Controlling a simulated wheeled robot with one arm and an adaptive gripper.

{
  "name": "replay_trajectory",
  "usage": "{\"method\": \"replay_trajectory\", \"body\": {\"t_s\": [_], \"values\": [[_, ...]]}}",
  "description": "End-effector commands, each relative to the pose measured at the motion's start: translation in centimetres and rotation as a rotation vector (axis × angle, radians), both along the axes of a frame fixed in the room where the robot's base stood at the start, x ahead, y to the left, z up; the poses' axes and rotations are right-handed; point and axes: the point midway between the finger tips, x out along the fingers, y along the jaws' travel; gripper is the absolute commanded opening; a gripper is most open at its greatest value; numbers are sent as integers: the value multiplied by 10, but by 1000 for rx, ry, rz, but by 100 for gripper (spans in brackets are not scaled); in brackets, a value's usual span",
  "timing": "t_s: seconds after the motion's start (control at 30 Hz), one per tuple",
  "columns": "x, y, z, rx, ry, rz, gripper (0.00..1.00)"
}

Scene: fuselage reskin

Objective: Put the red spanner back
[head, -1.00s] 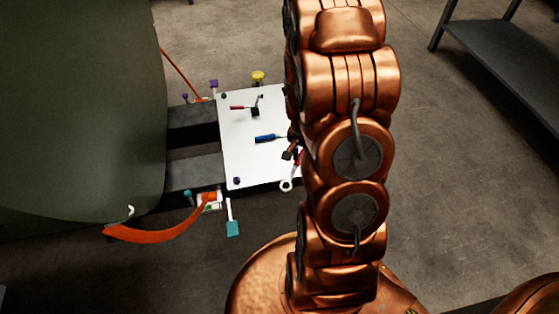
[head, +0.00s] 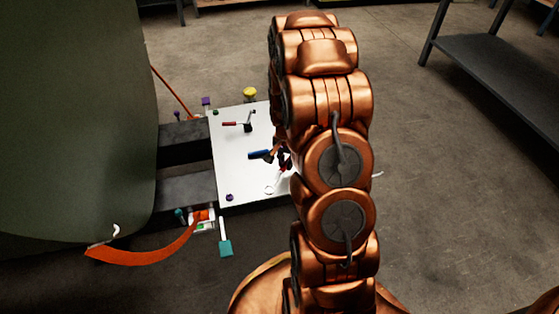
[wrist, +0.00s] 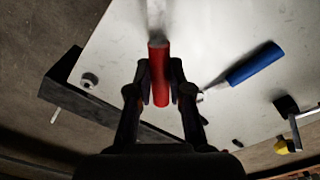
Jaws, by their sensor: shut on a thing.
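The red spanner (wrist: 159,75) has a red handle and a pale metal shaft that runs out of the top of the wrist view. My gripper (wrist: 161,82) is shut on its red handle. In the head view the spanner's pale ring end (head: 270,189) shows over the near part of the white board (head: 245,179). My arm hides much of the spanner and gripper there. I cannot tell whether the spanner touches the board.
A blue-handled tool (wrist: 256,63) lies on the board beside my gripper. Another red-handled tool (head: 230,124) with a black part lies farther back. A large green curved panel (head: 75,120) stands left. A dark shelf (head: 495,70) stands right, with bare floor between.

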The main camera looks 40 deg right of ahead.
Motion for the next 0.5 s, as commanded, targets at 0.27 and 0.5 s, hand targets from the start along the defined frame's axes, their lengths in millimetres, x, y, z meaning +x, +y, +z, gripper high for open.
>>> {"method": "replay_trajectory", "body": {"t_s": [0.27, 0.5], "values": [[39, -11, -4, -4, -7, 0, 0], [48, -12, -5, -1, -3, 0, 0]]}}
